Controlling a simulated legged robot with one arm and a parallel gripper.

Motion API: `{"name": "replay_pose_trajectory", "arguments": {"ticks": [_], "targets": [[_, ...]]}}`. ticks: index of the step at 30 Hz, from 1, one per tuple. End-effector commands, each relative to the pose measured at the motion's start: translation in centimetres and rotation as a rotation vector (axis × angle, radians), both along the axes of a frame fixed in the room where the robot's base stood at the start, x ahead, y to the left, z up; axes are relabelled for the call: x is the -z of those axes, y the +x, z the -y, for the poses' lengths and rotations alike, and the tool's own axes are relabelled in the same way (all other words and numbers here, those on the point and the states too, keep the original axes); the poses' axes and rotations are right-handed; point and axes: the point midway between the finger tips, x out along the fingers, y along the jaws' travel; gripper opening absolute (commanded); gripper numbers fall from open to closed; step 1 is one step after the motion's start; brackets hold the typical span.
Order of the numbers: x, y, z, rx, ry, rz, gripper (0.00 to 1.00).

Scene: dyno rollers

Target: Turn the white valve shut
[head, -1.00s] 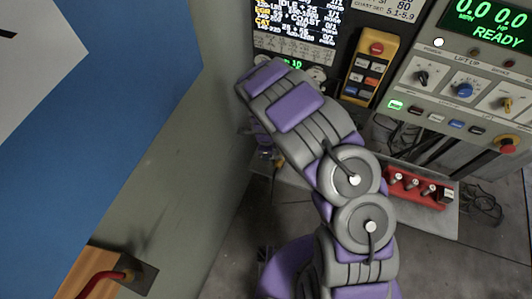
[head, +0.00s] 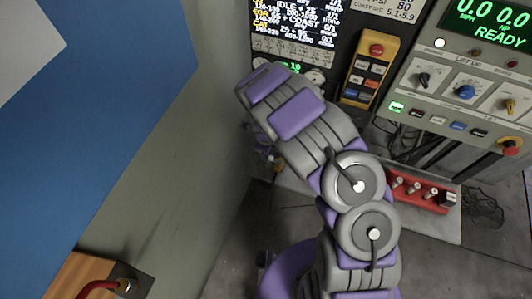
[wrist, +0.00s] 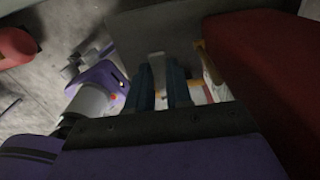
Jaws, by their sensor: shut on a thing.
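My gripper (wrist: 162,88) shows in the wrist view as two dark blue-grey fingers close together. They are shut on a pale, whitish piece (wrist: 157,62) that stands up between them. I take this piece for the white valve, though the picture is dim and its full shape is hidden by the fingers. In the head view my purple and grey arm reaches up and to the left and hides the gripper's tips and the valve from above.
A dark red block (wrist: 275,70) stands close on the gripper's right. A control console (head: 465,90) and yellow button box (head: 362,68) stand beyond my arm. A red block with several silver fittings (head: 423,199) sits at right. A grey wall (head: 160,190) stands at left.

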Motion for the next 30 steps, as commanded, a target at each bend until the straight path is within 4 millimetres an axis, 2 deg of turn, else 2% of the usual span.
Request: {"name": "replay_pose_trajectory", "arguments": {"ticks": [3, 4, 12, 19, 23, 26, 30], "targets": [[-0.2, 0.4, -0.2, 0.002, 0.005, 0.012, 0.0], [-0.2, 0.4, -0.2, 0.002, 0.005, 0.012, 0.22], [-0.1, 0.2, -0.1, 0.001, 0.002, 0.006, 0.46], [-0.2, 0.1, 0.0, 0.001, 0.003, 0.004, 0.46], [-1.0, 0.1, 0.0, 0.001, 0.003, 0.005, 0.46], [-2.4, 0.1, 0.0, 0.001, 0.002, 0.006, 0.46], [-5.5, 0.2, 0.0, 0.001, 0.002, 0.006, 0.46]]}}
